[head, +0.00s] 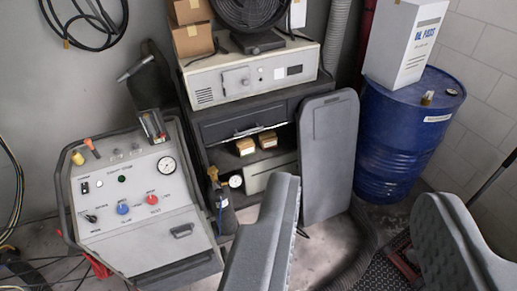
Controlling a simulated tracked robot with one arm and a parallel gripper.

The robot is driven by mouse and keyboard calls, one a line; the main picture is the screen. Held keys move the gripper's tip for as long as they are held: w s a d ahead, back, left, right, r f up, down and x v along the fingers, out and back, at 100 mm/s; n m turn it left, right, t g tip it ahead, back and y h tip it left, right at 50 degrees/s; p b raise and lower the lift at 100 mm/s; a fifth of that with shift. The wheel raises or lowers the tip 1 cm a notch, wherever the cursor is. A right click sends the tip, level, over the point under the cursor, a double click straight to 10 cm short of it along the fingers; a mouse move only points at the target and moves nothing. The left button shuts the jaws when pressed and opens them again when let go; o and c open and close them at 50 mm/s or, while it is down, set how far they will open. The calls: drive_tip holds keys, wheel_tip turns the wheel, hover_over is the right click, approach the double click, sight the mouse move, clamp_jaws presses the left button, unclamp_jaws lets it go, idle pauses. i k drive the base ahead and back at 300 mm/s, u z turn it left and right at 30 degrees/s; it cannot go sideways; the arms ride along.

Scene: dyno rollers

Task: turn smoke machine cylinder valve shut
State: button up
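A small dark gas cylinder (223,213) stands upright between the sloped control panel and the black cabinet. A brass-coloured valve (213,174) tops it, with a round white gauge (236,181) at its right. The valve is too small to tell whether it is turned open or shut. The smoke machine appears to be the grey sloped panel (138,207) at the left, with a dial, red and blue knobs and levers; its lettering is unreadable. My gripper (358,192) is open and empty, its grey fingers wide apart in front. The left finger is right of the cylinder in the picture.
A black cabinet (222,158) holds small boxes and carries a grey instrument (250,77) and fan. A grey panel (327,155) leans against it. A blue drum (405,130) bears a white box (405,40). A dark hose (352,258) and cables lie on the floor.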

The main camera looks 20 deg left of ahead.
sight(212, 170)
drive_tip(key=i, duration=1.7)
drive_tip(key=u, duration=0.6)
